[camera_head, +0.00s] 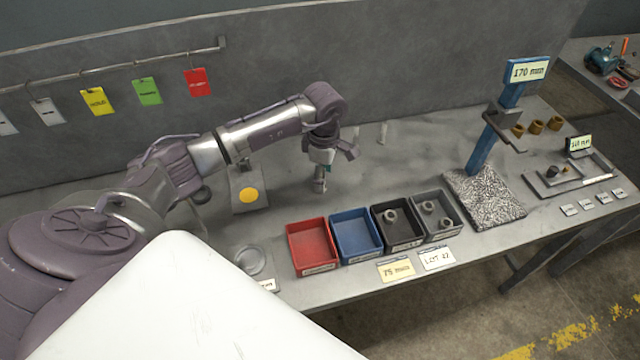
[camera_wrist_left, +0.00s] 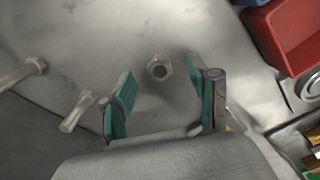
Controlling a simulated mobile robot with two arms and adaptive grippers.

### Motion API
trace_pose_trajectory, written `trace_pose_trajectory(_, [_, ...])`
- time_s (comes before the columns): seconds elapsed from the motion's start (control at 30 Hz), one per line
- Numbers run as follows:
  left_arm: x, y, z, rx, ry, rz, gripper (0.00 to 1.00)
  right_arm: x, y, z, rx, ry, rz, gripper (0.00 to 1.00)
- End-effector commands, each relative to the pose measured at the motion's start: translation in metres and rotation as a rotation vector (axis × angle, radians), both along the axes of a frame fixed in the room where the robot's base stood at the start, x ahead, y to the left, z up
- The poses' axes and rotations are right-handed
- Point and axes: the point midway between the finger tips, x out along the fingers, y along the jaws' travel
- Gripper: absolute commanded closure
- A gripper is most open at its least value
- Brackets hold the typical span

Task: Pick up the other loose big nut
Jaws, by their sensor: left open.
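A loose big nut (camera_wrist_left: 160,68) lies on the grey bench top in the left wrist view, its dark hole facing the camera. My left gripper (camera_wrist_left: 160,95) is open, its teal-padded fingers on either side of the nut in that view; contact does not show. In the head view my left gripper (camera_head: 322,168) points down above the bench, behind the red bin, with a small grey piece under it that I cannot identify. One nut-like part (camera_head: 390,215) sits in the black bin (camera_head: 405,245); others (camera_head: 428,206) sit in the grey bin (camera_head: 440,235). My right gripper is not in view.
The red bin (camera_head: 310,245) and blue bin (camera_head: 356,235) look empty. Two bolts (camera_wrist_left: 77,110) (camera_wrist_left: 22,72) lie left of the gripper in the wrist view. A blue gauge post (camera_head: 485,145) stands right of the bins. A yellow-dotted stand (camera_head: 248,195) is left of the gripper.

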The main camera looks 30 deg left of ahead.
Motion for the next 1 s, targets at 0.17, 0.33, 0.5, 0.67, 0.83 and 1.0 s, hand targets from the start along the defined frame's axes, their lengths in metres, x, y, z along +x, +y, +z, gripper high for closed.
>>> trace_pose_trajectory(0.17, [0.001, 0.001, -0.025, -0.002, 0.003, 0.002, 0.40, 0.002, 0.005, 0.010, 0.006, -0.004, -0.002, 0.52])
trace_pose_trajectory(0.33, [0.002, 0.002, -0.034, -0.001, 0.000, 0.000, 0.40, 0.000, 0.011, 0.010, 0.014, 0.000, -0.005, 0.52])
trace_pose_trajectory(0.5, [0.002, 0.002, -0.033, 0.000, 0.000, 0.000, 0.41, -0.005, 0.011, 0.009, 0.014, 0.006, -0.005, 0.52])
trace_pose_trajectory(0.67, [0.002, 0.002, -0.033, 0.000, 0.000, 0.000, 0.68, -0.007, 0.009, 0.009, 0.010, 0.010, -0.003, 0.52])
trace_pose_trajectory(0.83, [0.002, 0.002, -0.033, 0.000, 0.000, 0.000, 0.96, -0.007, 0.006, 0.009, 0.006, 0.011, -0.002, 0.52])
trace_pose_trajectory(1.0, [0.002, 0.001, -0.033, -0.001, 0.000, 0.000, 1.00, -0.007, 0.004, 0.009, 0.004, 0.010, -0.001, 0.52])
